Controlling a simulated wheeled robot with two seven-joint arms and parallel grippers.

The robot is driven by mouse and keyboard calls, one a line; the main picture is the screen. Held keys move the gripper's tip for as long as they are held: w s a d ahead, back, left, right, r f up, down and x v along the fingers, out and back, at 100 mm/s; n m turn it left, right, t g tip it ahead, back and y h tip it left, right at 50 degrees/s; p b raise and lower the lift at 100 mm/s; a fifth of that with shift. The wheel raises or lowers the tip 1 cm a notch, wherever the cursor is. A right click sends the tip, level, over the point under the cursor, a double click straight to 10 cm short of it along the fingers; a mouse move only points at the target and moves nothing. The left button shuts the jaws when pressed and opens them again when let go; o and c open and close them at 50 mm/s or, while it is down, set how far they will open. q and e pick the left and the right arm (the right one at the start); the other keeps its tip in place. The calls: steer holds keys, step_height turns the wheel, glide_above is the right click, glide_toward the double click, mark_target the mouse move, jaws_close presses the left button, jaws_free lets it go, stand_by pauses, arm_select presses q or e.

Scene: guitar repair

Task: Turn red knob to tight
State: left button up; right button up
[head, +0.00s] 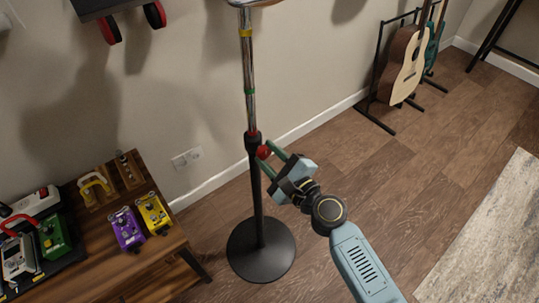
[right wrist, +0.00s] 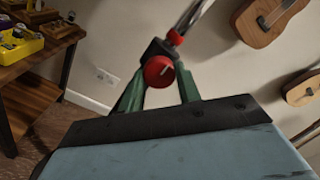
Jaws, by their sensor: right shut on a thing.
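The red knob (head: 263,153) sits on the black clamp of a stand (head: 258,195) with a chrome upper pole and a round black base. My right gripper (head: 268,154) reaches it from the right, with its green fingers closed around the knob. In the right wrist view the knob (right wrist: 158,71) lies between the tips of the two green fingers of the gripper (right wrist: 160,78), and a light line marks its face. A red ring (right wrist: 175,38) circles the pole just above the black clamp. My left gripper is out of view.
A wooden table (head: 150,262) with several effect pedals, among them a purple one (head: 126,229) and a yellow one (head: 153,213), stands at the left. An acoustic guitar (head: 402,65) rests on a rack (head: 380,122) at the back right. The floor between is clear.

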steer(key=o, duration=1)
steer(key=shift+c, duration=0.2)
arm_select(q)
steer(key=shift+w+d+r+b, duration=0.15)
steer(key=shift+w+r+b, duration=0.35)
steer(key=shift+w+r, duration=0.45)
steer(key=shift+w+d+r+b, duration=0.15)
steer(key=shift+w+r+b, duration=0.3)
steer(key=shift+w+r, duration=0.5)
arm_select(e)
steer(key=v, duration=1.3)
steer(key=shift+s, duration=0.2)
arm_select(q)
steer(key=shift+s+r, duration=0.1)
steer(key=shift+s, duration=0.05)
arm_select(e)
steer(key=shift+d, duration=0.15)
